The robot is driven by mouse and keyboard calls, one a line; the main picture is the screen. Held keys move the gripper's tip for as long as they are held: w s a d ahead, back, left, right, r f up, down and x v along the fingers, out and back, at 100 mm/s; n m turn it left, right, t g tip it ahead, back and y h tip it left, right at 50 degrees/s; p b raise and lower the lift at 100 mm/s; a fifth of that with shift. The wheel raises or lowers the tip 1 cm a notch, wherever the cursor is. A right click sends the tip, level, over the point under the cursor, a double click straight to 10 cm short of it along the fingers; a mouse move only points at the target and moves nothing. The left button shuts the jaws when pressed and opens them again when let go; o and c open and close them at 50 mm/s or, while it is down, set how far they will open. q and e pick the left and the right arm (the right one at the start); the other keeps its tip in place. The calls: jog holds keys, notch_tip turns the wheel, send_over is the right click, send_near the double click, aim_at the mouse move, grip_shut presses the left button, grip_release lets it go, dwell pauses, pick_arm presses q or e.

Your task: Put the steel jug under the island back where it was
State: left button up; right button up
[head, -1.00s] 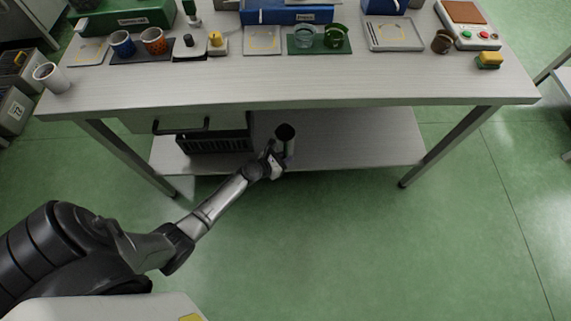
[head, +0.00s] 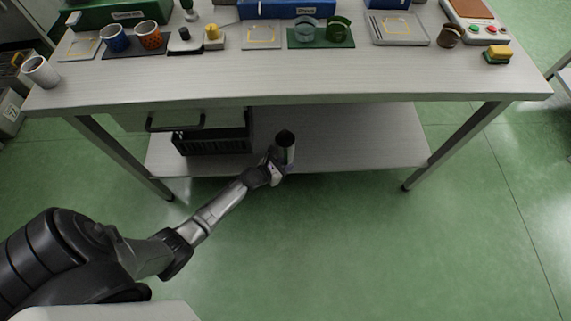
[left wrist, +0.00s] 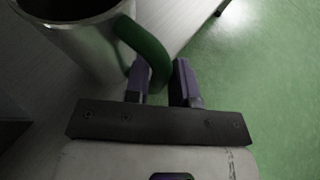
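The steel jug (head: 286,150) shows under the island as an upright cylinder with a dark open mouth, at the front part of the lower shelf (head: 350,140). In the left wrist view the jug (left wrist: 88,45) fills the upper left, with its green handle (left wrist: 150,50) reaching between the fingers. My left gripper (head: 274,168) is at the jug's front left side, and in the wrist view its two fingers (left wrist: 161,85) close on the handle. The jug's base is partly hidden, so I cannot tell whether it touches the shelf. My right gripper is not in view.
A dark slatted crate (head: 213,140) stands on the shelf left of the jug, below a drawer with a dark handle (head: 175,125). The island top (head: 300,80) overhangs the shelf and holds cups, trays and a scale. The shelf right of the jug is clear.

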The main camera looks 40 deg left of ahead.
pick_arm(q)
jog(key=o, duration=0.3)
